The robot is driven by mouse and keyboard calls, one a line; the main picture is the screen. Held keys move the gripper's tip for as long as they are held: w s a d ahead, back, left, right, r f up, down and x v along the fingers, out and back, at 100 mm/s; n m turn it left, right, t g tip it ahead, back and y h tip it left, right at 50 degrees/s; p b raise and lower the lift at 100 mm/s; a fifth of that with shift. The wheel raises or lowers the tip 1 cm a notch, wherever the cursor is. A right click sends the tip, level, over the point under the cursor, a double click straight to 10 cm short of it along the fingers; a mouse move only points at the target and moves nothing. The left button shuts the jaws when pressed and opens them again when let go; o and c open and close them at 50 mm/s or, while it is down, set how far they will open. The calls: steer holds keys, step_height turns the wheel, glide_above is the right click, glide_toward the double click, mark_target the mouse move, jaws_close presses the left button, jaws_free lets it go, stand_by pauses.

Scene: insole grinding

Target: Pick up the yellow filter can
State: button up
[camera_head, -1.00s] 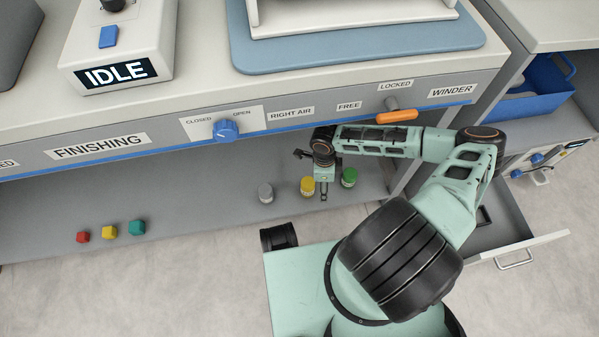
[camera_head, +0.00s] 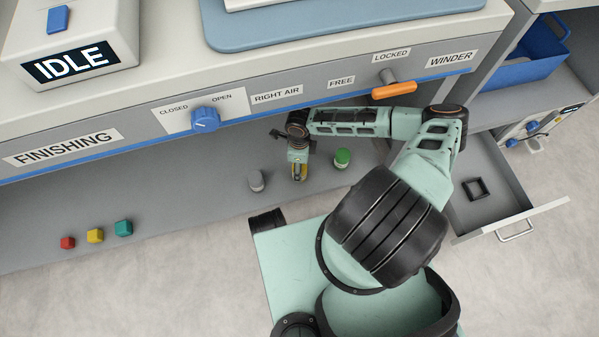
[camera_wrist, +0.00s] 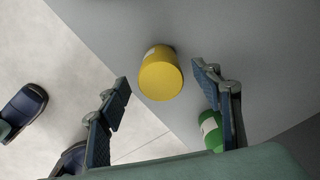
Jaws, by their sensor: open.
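The yellow filter can (camera_wrist: 160,74) stands on the grey lower shelf, and the wrist view looks down on its top. My gripper (camera_wrist: 162,86) is open, with one finger to the left of the can and one to the right. The can sits between and slightly beyond the fingertips, with a gap on both sides. In the head view, my gripper (camera_head: 299,170) is over the yellow can (camera_head: 300,177) and hides most of it.
A green can (camera_head: 342,158) stands close on the right and shows behind the right finger in the wrist view (camera_wrist: 211,130). The bench front (camera_head: 130,158) overhangs the shelf. An open drawer (camera_head: 500,200) is at right.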

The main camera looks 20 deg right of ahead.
step_height(320, 180, down, 3)
steer(key=shift+f+b, duration=0.2)
steer(key=shift+b, duration=0.55)
steer(key=shift+r, duration=0.1)
steer(key=c, duration=1.4)
